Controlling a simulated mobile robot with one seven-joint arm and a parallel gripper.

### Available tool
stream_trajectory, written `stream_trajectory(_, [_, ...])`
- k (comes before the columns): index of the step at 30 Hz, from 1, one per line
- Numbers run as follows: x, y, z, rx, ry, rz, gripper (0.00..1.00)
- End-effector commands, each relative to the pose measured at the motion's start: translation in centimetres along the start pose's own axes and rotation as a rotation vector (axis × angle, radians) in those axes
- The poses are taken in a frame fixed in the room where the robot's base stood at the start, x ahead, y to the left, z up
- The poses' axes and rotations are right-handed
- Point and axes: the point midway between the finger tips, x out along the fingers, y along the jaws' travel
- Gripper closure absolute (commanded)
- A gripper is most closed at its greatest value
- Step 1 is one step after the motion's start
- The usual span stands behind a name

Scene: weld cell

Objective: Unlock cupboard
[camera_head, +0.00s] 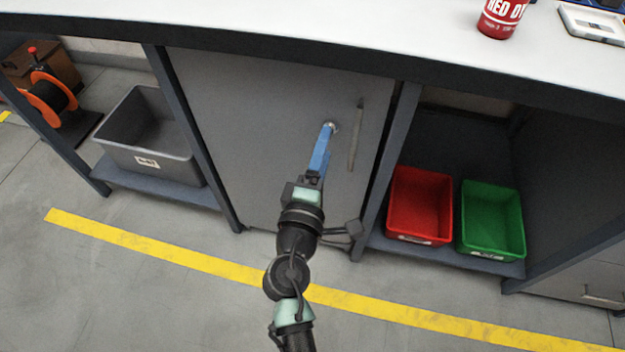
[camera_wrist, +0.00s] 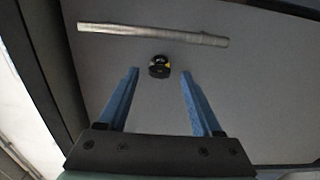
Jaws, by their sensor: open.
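The cupboard door (camera_head: 255,110) is a flat grey panel under the workbench, and it is closed. A vertical bar handle (camera_head: 355,135) is near its right edge; the handle also shows in the wrist view (camera_wrist: 150,33). My gripper (camera_head: 328,130) reaches to the door at the lock. In the wrist view my gripper (camera_wrist: 158,78) has its two blue fingers apart, with the knob between and just beyond the tips. The fingers do not appear to touch it.
A grey bin (camera_head: 150,135) stands on the left shelf. A red bin (camera_head: 420,205) and a green bin (camera_head: 492,220) stand on the right shelf. A red can (camera_head: 502,18) is on the worktop (camera_head: 400,35). A yellow floor line (camera_head: 180,260) crosses the clear floor in front.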

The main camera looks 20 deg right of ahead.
Motion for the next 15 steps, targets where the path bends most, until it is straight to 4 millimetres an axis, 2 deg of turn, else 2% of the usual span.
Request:
stream_trajectory(9, [-6.8, -0.1, -0.1, -0.001, 0.004, -0.003, 0.33])
stream_trajectory(15, [-9.8, -0.1, 0.0, -0.001, 0.002, -0.002, 0.33])
